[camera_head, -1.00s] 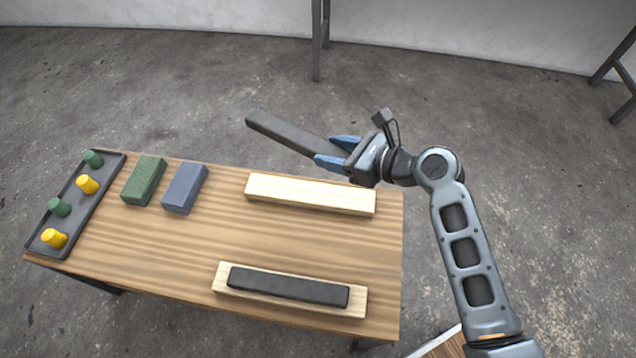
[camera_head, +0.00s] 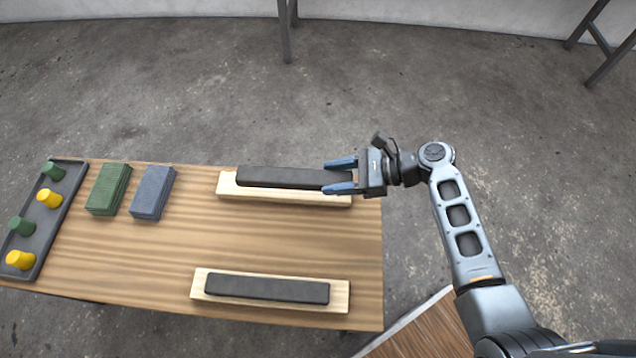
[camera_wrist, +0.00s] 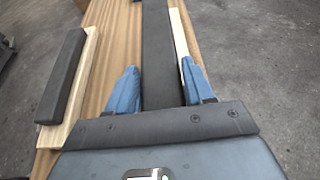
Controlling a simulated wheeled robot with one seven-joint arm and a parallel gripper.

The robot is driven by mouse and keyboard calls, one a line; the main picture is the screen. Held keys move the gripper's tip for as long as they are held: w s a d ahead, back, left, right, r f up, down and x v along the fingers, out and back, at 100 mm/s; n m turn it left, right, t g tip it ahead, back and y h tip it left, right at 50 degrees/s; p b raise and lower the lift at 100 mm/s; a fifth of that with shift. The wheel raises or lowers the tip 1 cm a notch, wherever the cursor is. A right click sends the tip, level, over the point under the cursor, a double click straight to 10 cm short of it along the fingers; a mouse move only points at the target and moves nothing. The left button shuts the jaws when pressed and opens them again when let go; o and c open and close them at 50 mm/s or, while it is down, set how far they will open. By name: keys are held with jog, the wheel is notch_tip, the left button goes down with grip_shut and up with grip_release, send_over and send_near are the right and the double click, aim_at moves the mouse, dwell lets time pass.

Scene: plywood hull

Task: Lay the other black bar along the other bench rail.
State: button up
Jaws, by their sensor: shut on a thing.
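My gripper (camera_head: 341,175) is shut on a black bar (camera_head: 280,177) near its right end. The bar lies nearly parallel to the far pale bench rail (camera_head: 228,191) and is over it, toward its back edge; I cannot tell whether they touch. In the wrist view the bar (camera_wrist: 158,50) runs away between my blue fingers, with the pale rail (camera_wrist: 181,38) showing along its right side. The other black bar (camera_head: 266,289) lies along the near pale rail (camera_head: 341,296). That bar also shows at the left of the wrist view (camera_wrist: 66,75).
The wooden bench top (camera_head: 200,236) is clear between the two rails. A green block (camera_head: 109,189) and a blue-grey block (camera_head: 152,192) lie left of the far rail. A dark tray (camera_head: 50,221) with green and yellow pegs is at the left end.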

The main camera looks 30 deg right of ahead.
aim_at(321, 173)
jog(key=w, duration=0.1)
jog(key=w+a+f, duration=0.1)
jog(key=w+f+b, duration=0.1)
jog(key=shift+w+a+f, duration=0.15)
jog(key=shift+w+a, duration=0.15)
jog(key=shift+w, duration=0.05)
notch_tip(321, 173, down, 4)
jog(key=shift+f+b, duration=0.1)
jog(key=shift+b, duration=0.8)
jog(key=o, duration=1.4)
jog(key=p+v, duration=0.2)
jog(key=v, duration=1)
jog(key=shift+p, duration=0.35)
